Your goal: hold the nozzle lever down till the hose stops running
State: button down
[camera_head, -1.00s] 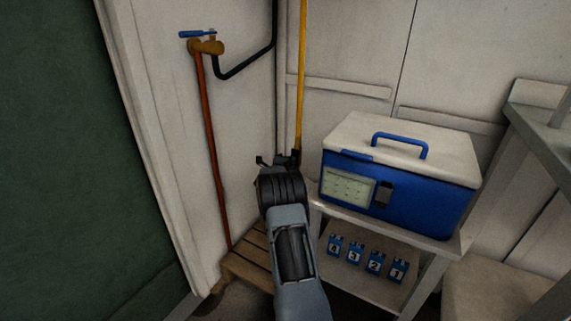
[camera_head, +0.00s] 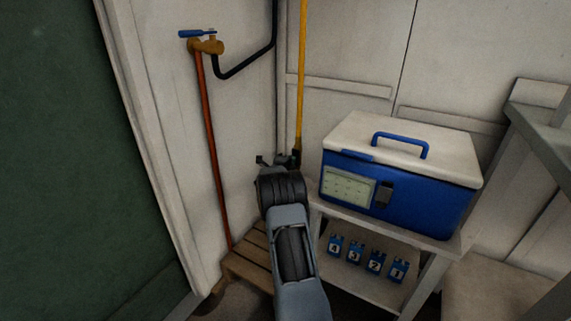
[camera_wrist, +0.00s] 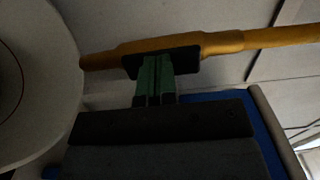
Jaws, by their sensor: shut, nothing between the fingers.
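The yellow hose (camera_head: 301,75) hangs down the wall corner to a dark end beside my gripper (camera_head: 278,160). In the wrist view the yellow nozzle (camera_wrist: 220,43) lies across the top. The black lever (camera_wrist: 188,55) sits along its near side. My gripper, with green fingers (camera_wrist: 155,78), is shut with nothing between the fingers. Its tips meet the black lever in the picture; I cannot tell how far the lever is pressed. No running water is visible, and the nozzle's outlet is not clear.
A blue and white box (camera_head: 410,200) stands on a shelf unit (camera_head: 438,242) at right, above several blue numbered items (camera_head: 375,261). A wooden pallet (camera_head: 250,262) lies left of my arm. A brass tap (camera_head: 207,46) with a red hose (camera_head: 211,150) is on the wall.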

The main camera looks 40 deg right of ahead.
jog(key=shift+s+d+r, duration=0.3)
jog(key=shift+d+r, duration=0.1)
jog(key=shift+d, duration=0.15)
jog(key=w+p+v, duration=0.1)
jog(key=p+v, duration=0.1)
jog(key=v, duration=1.3)
jog(key=shift+f, duration=0.35)
jog(key=shift+a, duration=0.1)
